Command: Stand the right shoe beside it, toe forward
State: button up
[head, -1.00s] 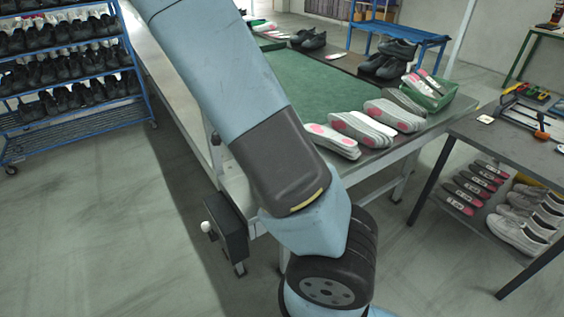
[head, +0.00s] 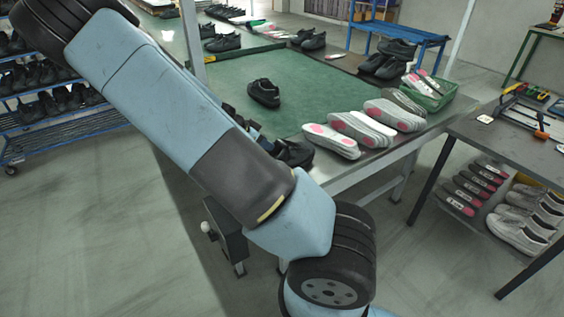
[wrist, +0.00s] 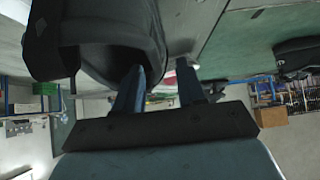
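A black shoe (head: 264,92) stands on the green mat (head: 210,72) in the head view. It also shows, cut off, at the right of the wrist view (wrist: 298,58). A second black shoe (head: 294,153) is at the table's near edge, partly behind my arm. A black shoe fills the upper left of the wrist view (wrist: 100,40), its opening towards the camera; it appears to be this second one. My gripper (wrist: 160,72) is open right at it, one blue finger overlapping the opening, the other beyond its side with a gap. In the head view my arm mostly hides the gripper.
Grey insoles with pink heels (head: 360,128) lie along the table's near right edge. A green basket (head: 428,95) stands behind them. More dark shoes (head: 385,66) stand at the mat's far right. A blue shoe rack (head: 70,128) is on the left.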

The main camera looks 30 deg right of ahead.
jog(key=shift+w+x, duration=0.1)
jog(key=shift+x, duration=0.9)
jog(key=shift+w+x, duration=0.15)
jog(key=shift+x, duration=0.8)
jog(key=shift+c, duration=0.4)
jog(key=shift+r, duration=0.1)
grip_shut()
